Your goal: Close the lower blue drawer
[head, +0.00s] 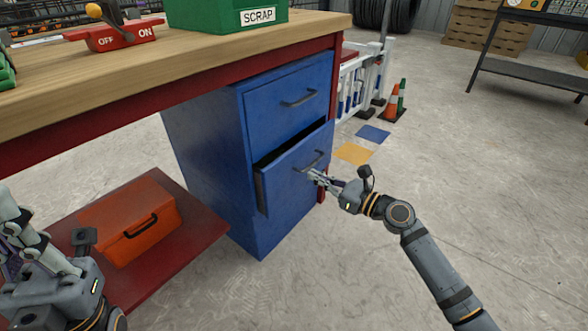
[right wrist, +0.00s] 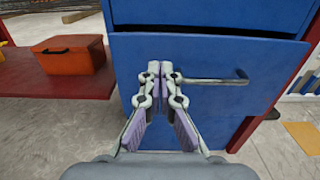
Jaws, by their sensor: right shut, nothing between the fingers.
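The lower blue drawer (head: 285,180) is partly open in the blue cabinet under the workbench. Its dark inside shows as a gap along the top edge in the head view. The drawer front (right wrist: 220,100) fills the middle of the right wrist view, with a grey bar handle (right wrist: 215,81). My right gripper (head: 313,174) is shut and empty, with its fingertips at the drawer front by the left end of the handle. I cannot tell whether they touch.
The upper blue drawer (head: 285,100) is shut. An orange toolbox (head: 130,220) sits on the red lower shelf (head: 200,240). A green SCRAP bin (head: 215,15) and a red OFF/ON switch (head: 118,38) are on the benchtop.

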